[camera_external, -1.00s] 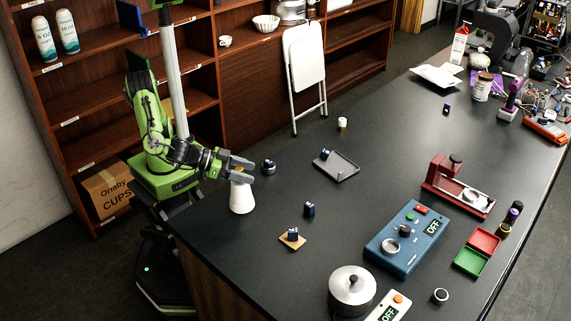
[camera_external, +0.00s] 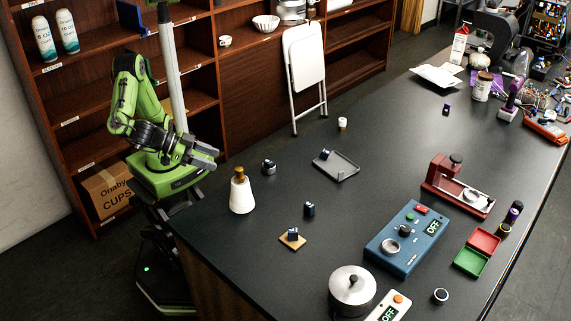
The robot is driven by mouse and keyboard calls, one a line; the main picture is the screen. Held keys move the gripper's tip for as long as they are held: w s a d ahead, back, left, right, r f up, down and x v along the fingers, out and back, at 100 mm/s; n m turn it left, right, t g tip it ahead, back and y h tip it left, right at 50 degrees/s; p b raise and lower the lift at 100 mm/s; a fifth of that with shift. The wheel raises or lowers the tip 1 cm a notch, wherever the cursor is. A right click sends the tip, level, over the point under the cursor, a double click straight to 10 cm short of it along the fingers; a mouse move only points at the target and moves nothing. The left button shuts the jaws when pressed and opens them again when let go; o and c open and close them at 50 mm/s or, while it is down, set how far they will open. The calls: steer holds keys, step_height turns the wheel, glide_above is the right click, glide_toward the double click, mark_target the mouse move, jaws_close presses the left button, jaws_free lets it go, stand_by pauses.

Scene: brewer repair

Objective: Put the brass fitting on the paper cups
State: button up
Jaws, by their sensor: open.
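The paper cups (camera_external: 241,198) stand as a white tapering stack near the left edge of the dark table. The brass fitting (camera_external: 239,174), a small brownish piece, sits upright on top of the stack. My gripper (camera_external: 213,157) is open and empty, to the upper left of the stack, apart from both the fitting and the cups.
Small dark blocks stand nearby: one (camera_external: 268,167) behind the cups, one (camera_external: 309,210) to the right, and one on a tan pad (camera_external: 300,243). A grey tray (camera_external: 345,173) lies further right. A blue OFF box (camera_external: 405,240) and a metal pot (camera_external: 352,287) are in front.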

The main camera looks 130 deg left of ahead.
steer(key=s+a+f+m+g+h, duration=0.1)
steer(key=s+a+m+g+h, duration=0.2)
steer(key=s+a+h, duration=0.35)
steer(key=s+d+m+h, duration=0.2)
steer(key=s+m, duration=0.3)
steer(key=s, duration=1)
steer(key=shift+d+m, duration=0.4)
steer(key=shift+d, duration=0.1)
step_height(320, 180, up, 4)
steer(key=p, duration=0.3)
steer(key=shift+f+h+p, duration=0.25)
steer(key=shift+p, duration=0.05)
steer(key=shift+s, duration=0.1)
